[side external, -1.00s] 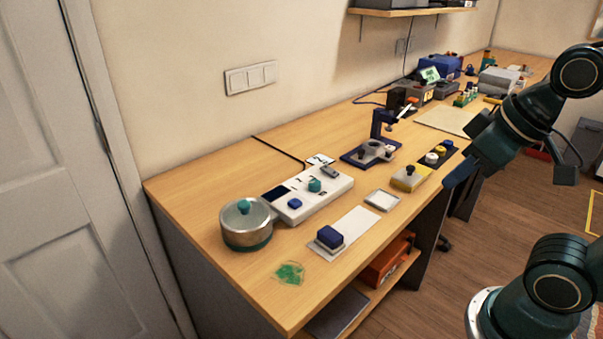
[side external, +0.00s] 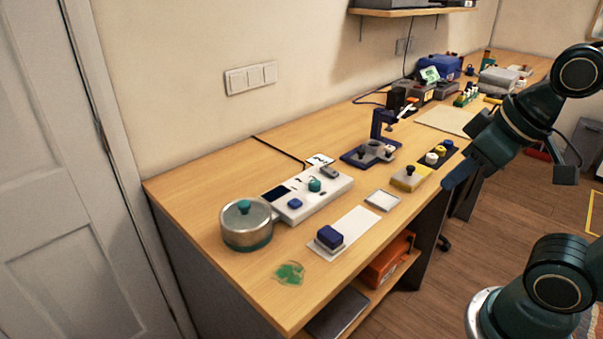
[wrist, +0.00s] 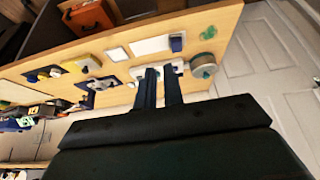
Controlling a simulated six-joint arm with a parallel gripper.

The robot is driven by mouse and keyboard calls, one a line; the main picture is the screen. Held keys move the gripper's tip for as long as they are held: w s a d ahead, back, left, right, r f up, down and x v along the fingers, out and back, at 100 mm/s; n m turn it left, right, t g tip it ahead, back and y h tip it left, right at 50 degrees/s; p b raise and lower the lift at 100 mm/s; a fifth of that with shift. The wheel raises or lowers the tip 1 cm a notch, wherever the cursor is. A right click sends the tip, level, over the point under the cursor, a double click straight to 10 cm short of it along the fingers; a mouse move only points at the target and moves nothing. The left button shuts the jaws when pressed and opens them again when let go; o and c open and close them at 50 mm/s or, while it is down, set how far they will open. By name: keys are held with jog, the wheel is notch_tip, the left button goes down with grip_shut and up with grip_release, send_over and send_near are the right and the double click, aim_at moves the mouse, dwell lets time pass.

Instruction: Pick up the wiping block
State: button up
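The wiping block (side external: 329,238), with a blue top and a paler base, sits at the near end of a white sheet (side external: 358,228) on the bench. It also shows in the wrist view (wrist: 177,43), beyond my fingers. A green smear (side external: 289,273) lies on the bench in front of it, near the front left corner. My gripper (side external: 449,183) is in the air off the bench's front edge, right of the block and well apart from it. In the wrist view its two fingers (wrist: 160,72) are parted with nothing between them.
A lidded metal pot (side external: 246,224) and a white control panel (side external: 308,193) stand behind and left of the block. Bare wood surrounds the sheet.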

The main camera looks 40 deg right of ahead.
jog(key=o, duration=1.5)
jog(key=shift+c, duration=0.2)
jog(key=w+f+n+g+y, duration=0.2)
jog(key=w+f+n, duration=0.3)
jog(key=w+n, duration=0.3)
jog(key=w+f+n+g+y, duration=0.2)
jog(key=w+f+n, duration=0.3)
jog(key=w+n, duration=0.4)
jog(key=w+d+g, duration=0.1)
jog(key=w, duration=0.2)
jog(key=shift+y, duration=0.3)
jog(key=shift+a, duration=0.15)
send_near(330, 234)
jog(key=shift+x, duration=2.45)
jog(key=shift+w, duration=0.1)
